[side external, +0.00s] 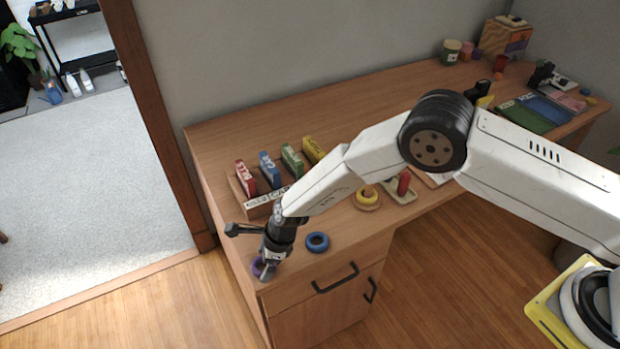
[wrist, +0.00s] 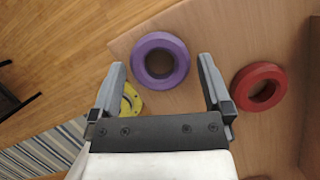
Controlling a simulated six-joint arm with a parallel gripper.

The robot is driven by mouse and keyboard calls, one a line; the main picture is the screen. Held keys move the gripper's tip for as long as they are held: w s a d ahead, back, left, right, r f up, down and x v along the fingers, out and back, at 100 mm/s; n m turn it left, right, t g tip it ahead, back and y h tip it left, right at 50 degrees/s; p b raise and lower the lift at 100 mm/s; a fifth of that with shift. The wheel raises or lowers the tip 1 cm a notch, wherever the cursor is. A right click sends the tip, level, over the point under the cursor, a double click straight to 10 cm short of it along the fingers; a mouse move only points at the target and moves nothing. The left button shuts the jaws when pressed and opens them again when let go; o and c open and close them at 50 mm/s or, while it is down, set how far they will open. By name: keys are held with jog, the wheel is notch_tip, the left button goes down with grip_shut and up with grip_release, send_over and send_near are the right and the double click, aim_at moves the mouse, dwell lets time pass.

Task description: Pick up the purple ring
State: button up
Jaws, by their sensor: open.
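The purple ring (wrist: 141,58) lies flat near the corner of the wooden desk in the wrist view, ahead of and between my gripper's fingertips (wrist: 161,64). The fingers stand apart with nothing held. In the side external view my gripper (side external: 266,260) points down at the desk's near left corner. There the purple ring (side external: 257,269) shows only in part, mostly hidden by the gripper. I cannot tell how high the fingertips are above it.
A red ring (wrist: 240,87) lies right of the purple one in the wrist view. A blue ring (side external: 317,234) lies right of the gripper in the side external view. A rack of coloured blocks (side external: 262,209) stands behind. The desk edge is close by.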

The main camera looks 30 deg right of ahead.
jog(key=shift+a+f, duration=0.1)
jog(key=shift+f, duration=0.25)
dwell(0.3)
jog(key=c, duration=1)
jog(key=shift+r, duration=0.2)
jog(key=shift+r, duration=0.95)
jog(key=shift+s+d+r, duration=1.2)
jog(key=shift+s+r, duration=0.6)
jog(key=shift+s, duration=0.2)
jog(key=shift+s+d+r, duration=1.2)
jog(key=shift+s+r, duration=0.55)
jog(key=shift+s, duration=0.2)
jog(key=shift+s+d+r, duration=1.2)
jog(key=shift+s+r, duration=0.6)
jog(key=shift+s, duration=0.2)
